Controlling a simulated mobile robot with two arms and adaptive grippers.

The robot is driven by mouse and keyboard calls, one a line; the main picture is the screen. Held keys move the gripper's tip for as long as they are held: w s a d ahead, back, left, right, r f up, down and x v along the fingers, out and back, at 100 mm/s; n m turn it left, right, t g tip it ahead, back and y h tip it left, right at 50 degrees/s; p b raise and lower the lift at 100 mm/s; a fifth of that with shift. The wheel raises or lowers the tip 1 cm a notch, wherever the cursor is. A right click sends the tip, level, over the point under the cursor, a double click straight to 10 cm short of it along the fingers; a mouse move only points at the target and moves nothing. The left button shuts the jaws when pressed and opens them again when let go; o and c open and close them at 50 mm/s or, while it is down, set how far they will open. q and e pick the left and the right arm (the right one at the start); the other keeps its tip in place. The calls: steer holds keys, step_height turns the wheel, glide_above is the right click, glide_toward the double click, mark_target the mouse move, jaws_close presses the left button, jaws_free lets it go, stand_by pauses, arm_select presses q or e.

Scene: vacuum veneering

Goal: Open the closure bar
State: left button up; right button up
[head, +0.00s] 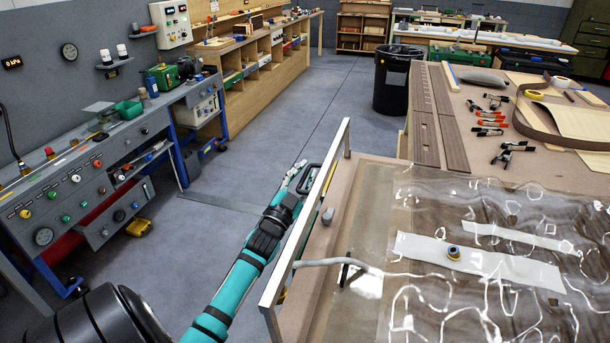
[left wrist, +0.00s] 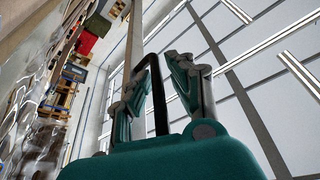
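The closure bar (head: 309,220) is a long silver bar along the left edge of the vacuum bag table, raised above its surface. A black handle (head: 309,177) sticks out from its left side. My left gripper (head: 297,176) reaches up from below to this handle. In the left wrist view the gripper (left wrist: 160,95) is open, with a finger on each side of the black handle (left wrist: 156,90); firm contact cannot be made out. The bar (left wrist: 132,48) runs upward there. The clear wrinkled vacuum bag (head: 480,315) lies right of the bar. My right gripper is out of view.
A grey hose (head: 335,262) runs from the bar's side onto the bag. Pale strips (head: 480,260) lie at the bag. Clamps (head: 490,122) and veneer strips (head: 424,110) are on the table behind. A black bin (head: 394,80) stands beyond.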

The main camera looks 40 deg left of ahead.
arm_select(q)
steer(key=v, duration=1.2)
steer(key=shift+f, duration=0.1)
